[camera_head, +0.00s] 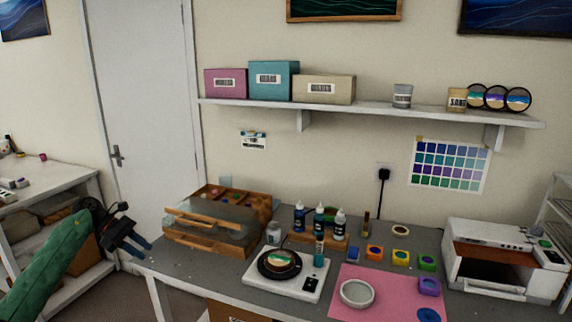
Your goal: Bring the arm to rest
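My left arm, in a green sleeve, comes in from the left in the head view. Its dark gripper (139,247) hangs in the air in front of the door, just left of the worktable's (180,272) left corner. The two bluish fingers look a little apart, and I see nothing between them. It is clear of the wooden drawer box. My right gripper is out of view.
The worktable holds a wooden drawer box (208,243), a scale (307,285) with a round black piece, bottles (319,220), a bowl (357,293) on a pink mat (385,308), colour pots and a white oven (505,258). A side table (50,173) stands left.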

